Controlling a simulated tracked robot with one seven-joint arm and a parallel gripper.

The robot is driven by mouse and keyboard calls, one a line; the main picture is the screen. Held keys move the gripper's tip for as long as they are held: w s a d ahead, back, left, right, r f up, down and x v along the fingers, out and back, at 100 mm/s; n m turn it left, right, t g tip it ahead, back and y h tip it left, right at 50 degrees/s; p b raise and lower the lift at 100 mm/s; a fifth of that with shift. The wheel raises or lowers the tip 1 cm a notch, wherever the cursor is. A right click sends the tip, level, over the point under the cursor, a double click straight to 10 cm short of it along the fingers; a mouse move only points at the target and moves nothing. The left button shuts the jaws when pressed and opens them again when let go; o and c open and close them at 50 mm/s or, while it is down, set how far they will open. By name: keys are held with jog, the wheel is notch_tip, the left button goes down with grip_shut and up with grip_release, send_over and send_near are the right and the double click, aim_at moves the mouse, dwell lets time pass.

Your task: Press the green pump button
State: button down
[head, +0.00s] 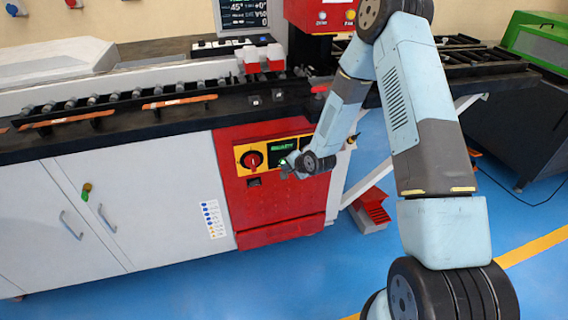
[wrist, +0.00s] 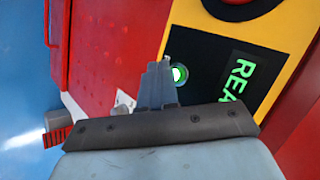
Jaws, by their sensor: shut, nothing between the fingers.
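The green pump button (wrist: 179,73) glows, with a white centre, on the black part of the control panel. It shows just right of my shut, empty gripper (wrist: 160,72) in the wrist view, and the fingers hide part of its surroundings. In the head view my gripper (head: 287,169) is in front of the yellow-edged panel (head: 240,151), and a little green glow shows beside it. I cannot tell whether the fingertips touch the button or the panel.
A red rotary knob (head: 252,160) is left of my gripper on the panel. A green-lettered display (head: 283,147) is just above. The red cabinet (head: 275,205) carries the panel. A red-topped box (head: 371,207) stands on the blue floor at right.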

jog(key=shift+s, duration=0.2)
jog(key=shift+s+d, duration=0.25)
jog(key=shift+s, duration=0.55)
jog(key=shift+s+d, duration=0.2)
jog(key=shift+s, duration=0.55)
jog(key=shift+s+d, duration=0.25)
jog(key=shift+s, duration=0.55)
jog(key=s+d+r+n+h, duration=0.2)
jog(key=d+r, duration=0.3)
jog(key=r, duration=0.5)
jog(key=s+d+r+n+h, duration=0.15)
jog(key=d+r, duration=0.25)
jog(key=r, duration=0.6)
jog(key=s+d+r+n+h, duration=0.1)
jog(key=s+d+r+h, duration=0.1)
jog(key=d+r, duration=0.5)
jog(key=s+d+r+n+g, duration=0.1)
jog(key=s+d+r, duration=0.1)
jog(key=s+r, duration=0.7)
jog(key=s+d+r+n+g, duration=0.1)
jog(key=s+d+r+n, duration=0.1)
jog(key=s+r, duration=0.7)
jog(key=s, duration=0.8)
jog(key=shift+s+d+h, duration=0.25)
jog(key=shift+s+h, duration=0.05)
jog(key=shift+h, duration=0.05)
